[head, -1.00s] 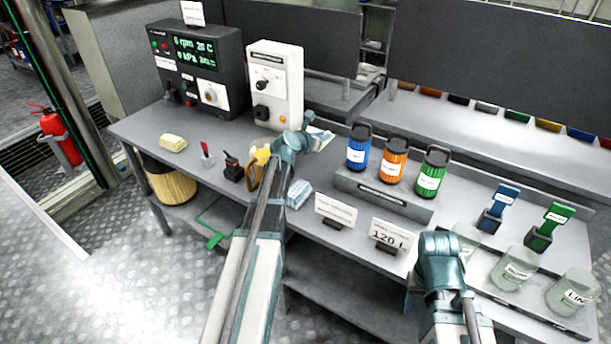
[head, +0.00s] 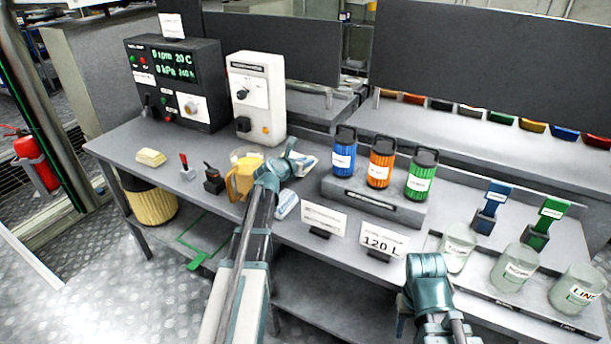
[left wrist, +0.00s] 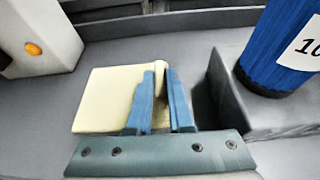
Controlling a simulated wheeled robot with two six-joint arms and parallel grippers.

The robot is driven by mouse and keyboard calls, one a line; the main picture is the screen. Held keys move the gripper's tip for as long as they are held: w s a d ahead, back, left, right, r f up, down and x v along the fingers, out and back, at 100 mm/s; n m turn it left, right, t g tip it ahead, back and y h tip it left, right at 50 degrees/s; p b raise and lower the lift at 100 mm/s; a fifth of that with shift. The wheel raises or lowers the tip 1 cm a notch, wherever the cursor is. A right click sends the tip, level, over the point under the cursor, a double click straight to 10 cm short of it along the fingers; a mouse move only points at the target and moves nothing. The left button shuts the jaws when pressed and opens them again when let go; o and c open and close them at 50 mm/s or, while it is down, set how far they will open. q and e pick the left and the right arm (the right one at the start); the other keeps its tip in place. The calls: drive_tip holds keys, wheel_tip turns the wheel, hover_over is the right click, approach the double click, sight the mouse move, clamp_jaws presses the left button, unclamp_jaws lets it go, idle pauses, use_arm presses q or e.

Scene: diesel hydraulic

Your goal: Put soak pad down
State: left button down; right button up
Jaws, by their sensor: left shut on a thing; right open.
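The soak pad is a pale cream slab (left wrist: 105,98) in the left wrist view. It sits beside the tray that carries the blue canister, low over or on the grey bench. I cannot tell whether it touches the bench. My left gripper (left wrist: 160,88) is shut on its right edge, with a blue finger on each side. In the head view my left gripper (head: 298,163) is at the middle of the bench, left of the blue canister (head: 343,155), and hides most of the pad. My right gripper (head: 428,300) is open in front of the bench's right part.
A yellow jug (head: 241,180) stands close left of my left wrist. A white control box (head: 257,100) stands behind. Glass jars (head: 515,268) stand at the right. The bench's left part has free room.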

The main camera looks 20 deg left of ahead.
use_arm(q)
drive_tip(key=shift+f+b, duration=1.8)
drive_tip(key=shift+f, duration=0.15)
drive_tip(key=c, duration=0.8)
unclamp_jaws()
drive_tip(key=shift+r, duration=0.25)
drive_tip(key=p+v, duration=0.4)
drive_tip(key=v, duration=0.7)
drive_tip(key=shift+s, duration=0.15)
drive_tip(key=shift+o, duration=0.2)
drive_tip(key=shift+s+p, duration=0.3)
drive_tip(key=shift+s, duration=0.05)
